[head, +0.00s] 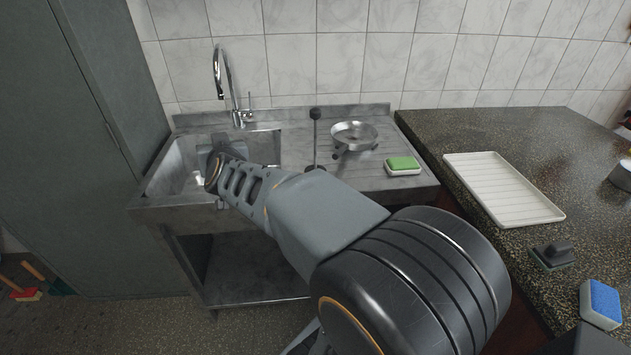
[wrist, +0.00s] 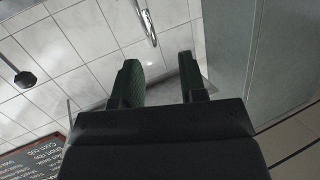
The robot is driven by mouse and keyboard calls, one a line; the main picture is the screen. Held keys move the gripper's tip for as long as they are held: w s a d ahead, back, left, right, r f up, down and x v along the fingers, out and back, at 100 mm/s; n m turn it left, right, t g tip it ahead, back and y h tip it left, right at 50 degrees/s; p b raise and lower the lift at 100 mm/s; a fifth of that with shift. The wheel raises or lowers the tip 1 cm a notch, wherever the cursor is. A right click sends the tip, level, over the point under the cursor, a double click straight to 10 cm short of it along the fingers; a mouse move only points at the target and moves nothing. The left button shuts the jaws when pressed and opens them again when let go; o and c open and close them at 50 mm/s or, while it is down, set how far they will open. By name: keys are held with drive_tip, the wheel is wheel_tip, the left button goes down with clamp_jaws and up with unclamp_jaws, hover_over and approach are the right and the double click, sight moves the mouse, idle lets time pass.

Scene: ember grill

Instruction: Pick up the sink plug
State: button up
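I cannot make out a sink plug for certain. A thin upright rod with a black knob (head: 315,113) stands by the drainboard, right of the basin; its knob also shows at the left of the wrist view (wrist: 22,79). I cannot tell whether it is the plug. The steel sink (head: 160,212) has its basin at the left, partly hidden by my arm. My gripper (head: 222,143) is over the basin below the tap. In the wrist view my gripper (wrist: 160,77) has its two dark green fingers apart with nothing seen between them.
A chrome tap (head: 219,75) rises behind the basin. A round metal pan (head: 353,135) and a green sponge (head: 403,165) are on the drainboard. A grey cabinet (head: 75,160) stands left.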

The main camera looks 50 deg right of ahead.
drive_tip(key=d+f+m+g+h+b, duration=0.2)
drive_tip(key=d+f+m+h+b, duration=0.15)
drive_tip(key=d+h, duration=0.45)
drive_tip(key=m+g+h+b, duration=0.2)
drive_tip(key=m+g+h, duration=0.2)
drive_tip(key=m+g, duration=0.25)
approach(315, 128)
drive_tip(key=shift+n+g, duration=0.3)
drive_tip(key=shift+g, duration=0.15)
drive_tip(key=shift+w+x, duration=0.15)
drive_tip(key=shift+x, duration=2.5)
drive_tip(key=shift+w+x, duration=0.15)
drive_tip(key=shift+x, duration=2.5)
drive_tip(key=shift+a, duration=0.1)
clamp_jaws()
drive_tip(key=shift+r, duration=0.1)
